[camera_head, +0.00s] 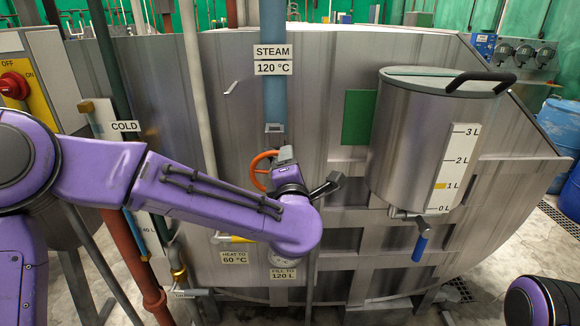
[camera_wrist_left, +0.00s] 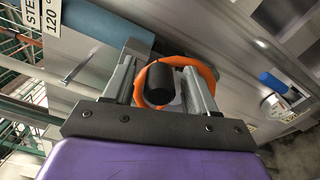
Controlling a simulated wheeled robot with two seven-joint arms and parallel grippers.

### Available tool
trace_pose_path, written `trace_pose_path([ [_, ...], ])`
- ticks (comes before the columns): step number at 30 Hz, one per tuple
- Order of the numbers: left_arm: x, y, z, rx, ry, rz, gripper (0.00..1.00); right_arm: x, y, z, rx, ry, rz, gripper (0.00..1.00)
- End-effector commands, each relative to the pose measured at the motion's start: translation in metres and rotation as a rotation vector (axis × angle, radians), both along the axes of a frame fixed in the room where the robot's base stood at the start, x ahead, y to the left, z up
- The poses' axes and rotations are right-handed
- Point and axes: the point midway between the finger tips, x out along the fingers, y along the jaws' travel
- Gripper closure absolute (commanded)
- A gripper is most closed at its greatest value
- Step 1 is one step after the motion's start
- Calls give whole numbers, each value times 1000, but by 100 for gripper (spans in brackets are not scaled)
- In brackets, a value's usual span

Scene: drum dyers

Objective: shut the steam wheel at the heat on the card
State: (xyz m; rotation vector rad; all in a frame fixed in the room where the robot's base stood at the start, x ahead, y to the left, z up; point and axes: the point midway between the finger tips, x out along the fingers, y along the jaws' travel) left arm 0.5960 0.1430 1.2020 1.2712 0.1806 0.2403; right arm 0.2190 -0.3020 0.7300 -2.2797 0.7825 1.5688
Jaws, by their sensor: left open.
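The orange steam wheel (camera_head: 256,172) is on the steam line below the blue pipe, partly hidden by my left gripper (camera_head: 302,172). In the left wrist view the wheel (camera_wrist_left: 208,74) has a black round part at its middle. My left gripper (camera_wrist_left: 160,66) is open, with its fingers on either side of the black part, overlapping the wheel's rim; I cannot tell whether they touch it. The heat card (camera_head: 235,258) reads "HEAT TO 60 °C". The steam sign (camera_head: 272,60) reads "STEAM 120 °C". A dial below my left wrist is mostly hidden. My right gripper is out of view.
A "FILL TO 120 L" card (camera_head: 283,274) hangs beside the heat card. A steel dosing pot (camera_head: 410,150) with a blue-handled tap (camera_head: 420,245) is to the right. Cold pipework and a red switch (camera_head: 14,85) are at the left. The big drum (camera_head: 330,75) stands behind.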

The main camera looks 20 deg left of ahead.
Motion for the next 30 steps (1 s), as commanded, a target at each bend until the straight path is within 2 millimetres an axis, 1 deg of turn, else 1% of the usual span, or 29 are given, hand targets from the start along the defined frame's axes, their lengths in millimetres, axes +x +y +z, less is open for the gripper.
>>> trace_pose_path([
  [2, -7, -3, -1, 1, -2, -3, 43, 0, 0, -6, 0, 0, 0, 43],
  [4, -20, -6, -3, 1, -3, -3, 43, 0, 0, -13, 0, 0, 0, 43],
  [9, -61, -18, -4, 2, -3, -4, 43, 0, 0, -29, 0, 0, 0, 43],
  [12, -81, -23, -3, 1, -3, -2, 43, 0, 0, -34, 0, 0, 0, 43],
  [15, -94, -27, -2, 0, -1, -2, 43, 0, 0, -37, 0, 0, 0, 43],
  [19, -101, -29, -1, 1, 0, 0, 43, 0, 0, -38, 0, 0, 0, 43],
  [27, -100, -30, 0, 14, 5, -4, 43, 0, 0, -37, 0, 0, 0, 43],
  [29, -98, -40, 1, 85, 14, -61, 43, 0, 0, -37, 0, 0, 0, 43],
  [30, -93, -43, -8, 191, 34, -113, 43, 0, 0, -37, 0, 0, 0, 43],
])
